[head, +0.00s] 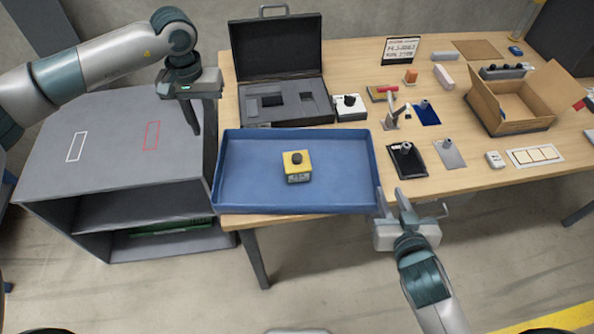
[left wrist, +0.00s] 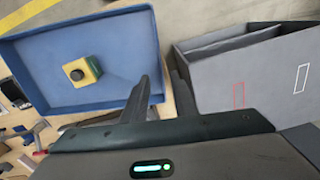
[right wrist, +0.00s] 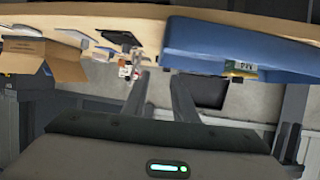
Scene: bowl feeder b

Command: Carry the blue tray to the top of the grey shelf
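The blue tray (head: 240,196) lies flat on the wooden table at its left front corner, beside the shelf. A yellow box with a black knob (head: 297,168) stands in it. The grey shelf (head: 110,170) stands left of the table; its top is bare, with a white and a red outline. My left gripper (head: 201,126) is open above the gap between shelf and tray, fingers pointing down near the tray's left wall, which also shows in the left wrist view (left wrist: 153,45). My right gripper (head: 391,194) is open at the tray's right front corner; whether it touches is unclear.
An open black case (head: 279,80) and a white button box (head: 349,106) stand behind the tray. An open cardboard box (head: 520,105) and several small items lie on the right of the table. A green item (head: 170,228) lies inside the shelf.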

